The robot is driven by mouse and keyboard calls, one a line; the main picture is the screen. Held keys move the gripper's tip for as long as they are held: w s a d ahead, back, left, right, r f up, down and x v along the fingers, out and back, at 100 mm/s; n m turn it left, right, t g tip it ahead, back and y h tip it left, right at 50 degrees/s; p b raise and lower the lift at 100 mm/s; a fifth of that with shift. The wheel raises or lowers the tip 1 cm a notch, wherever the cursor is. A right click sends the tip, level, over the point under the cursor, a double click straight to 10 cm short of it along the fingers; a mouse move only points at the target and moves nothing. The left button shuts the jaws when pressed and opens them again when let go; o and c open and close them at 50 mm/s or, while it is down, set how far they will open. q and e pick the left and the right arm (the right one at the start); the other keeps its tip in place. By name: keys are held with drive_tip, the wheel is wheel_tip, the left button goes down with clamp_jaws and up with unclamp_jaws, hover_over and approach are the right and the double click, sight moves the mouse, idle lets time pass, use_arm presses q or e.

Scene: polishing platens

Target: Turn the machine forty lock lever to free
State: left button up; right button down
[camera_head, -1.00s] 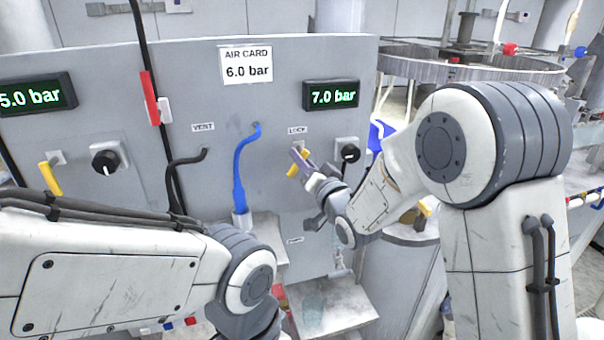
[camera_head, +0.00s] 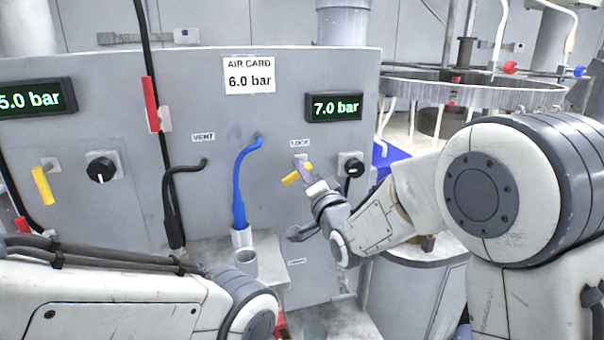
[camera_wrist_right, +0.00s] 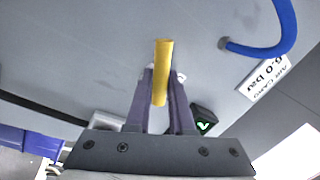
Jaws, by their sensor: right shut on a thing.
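The yellow lock lever (camera_head: 291,178) sits under the LOCK label (camera_head: 300,142) on the grey panel, below the 7.0 bar display. It slants, with its free end down to the left. My right gripper (camera_head: 305,172) is shut on it. In the right wrist view the yellow lever (camera_wrist_right: 162,60) stands between the two purple fingers of the right gripper (camera_wrist_right: 161,95). Of my left arm only links show at the lower left; its gripper is out of view.
A black knob (camera_head: 353,168) is close to the right of the lever. A blue hose (camera_head: 240,185) and a black VENT hose (camera_head: 170,200) hang to its left. Another yellow lever (camera_head: 42,185) is at far left. The AIR CARD sign (camera_head: 249,76) reads 6.0 bar.

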drive_tip(key=c, duration=0.8)
unclamp_jaws()
drive_tip(key=b+v, duration=0.3)
drive_tip(key=v, duration=0.7)
drive_tip(key=shift+s, duration=0.25)
